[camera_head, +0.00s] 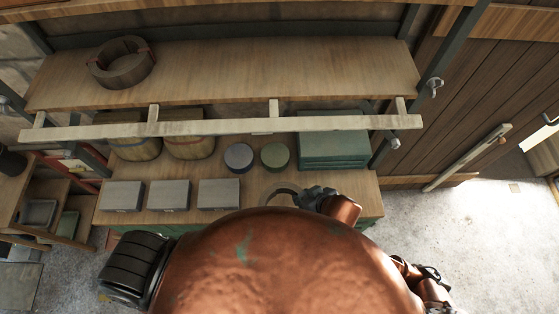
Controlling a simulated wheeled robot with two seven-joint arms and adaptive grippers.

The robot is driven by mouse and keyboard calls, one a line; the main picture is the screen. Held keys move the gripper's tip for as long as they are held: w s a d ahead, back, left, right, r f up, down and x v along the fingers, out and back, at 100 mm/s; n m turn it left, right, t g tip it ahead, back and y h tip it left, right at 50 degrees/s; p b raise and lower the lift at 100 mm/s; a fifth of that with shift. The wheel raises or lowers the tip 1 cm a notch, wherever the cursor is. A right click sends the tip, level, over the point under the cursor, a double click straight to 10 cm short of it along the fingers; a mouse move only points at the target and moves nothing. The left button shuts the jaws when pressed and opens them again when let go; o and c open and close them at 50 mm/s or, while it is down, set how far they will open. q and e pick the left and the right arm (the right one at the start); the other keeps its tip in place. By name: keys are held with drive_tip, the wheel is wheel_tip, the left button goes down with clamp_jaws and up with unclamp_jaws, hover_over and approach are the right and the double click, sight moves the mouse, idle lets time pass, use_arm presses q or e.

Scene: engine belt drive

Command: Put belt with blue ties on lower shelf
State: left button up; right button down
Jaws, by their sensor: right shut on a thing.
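A pale ring-shaped coil (281,190), which looks like a belt, is at the front of the lower shelf (342,184). My right gripper (309,195) is at its right side and is shut on it. The coil's lower part is hidden behind my own copper-coloured body, and no blue ties can be made out on it. I cannot tell whether it touches the shelf. Another dark belt coil (122,64) with reddish ties lies on the upper shelf (255,77) at the left. My left gripper is not in view.
Three grey boxes (169,196) stand at the lower shelf's front left. Behind are two yellowish bundles (189,148), two round tins (274,156) and a green case (333,150). A pale rail (218,127) crosses above the lower shelf. The upper shelf's middle and right are clear.

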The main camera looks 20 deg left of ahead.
drive_tip(key=shift+w+f, duration=0.1)
drive_tip(key=shift+w, duration=0.15)
drive_tip(key=w+d+f, duration=0.1)
drive_tip(key=w+f, duration=0.2)
drive_tip(key=w, duration=0.1)
drive_tip(key=w+d+f, duration=0.2)
drive_tip(key=w, duration=0.2)
drive_tip(key=w+d+f+p, duration=0.1)
drive_tip(key=w+f, duration=0.2)
drive_tip(key=shift+w+d+f, duration=0.15)
drive_tip(key=shift+w+f, duration=0.2)
drive_tip(key=shift+w, duration=0.05)
drive_tip(key=shift+w+d+f, duration=0.15)
drive_tip(key=shift+w+f, duration=0.2)
drive_tip(key=shift+f, duration=0.15)
wheel_tip(320, 180, down, 2)
drive_tip(key=shift+f+p, duration=0.1)
drive_tip(key=shift+p, duration=0.3)
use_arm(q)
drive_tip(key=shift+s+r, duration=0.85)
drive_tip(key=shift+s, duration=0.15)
use_arm(e)
drive_tip(key=shift+f, duration=0.4)
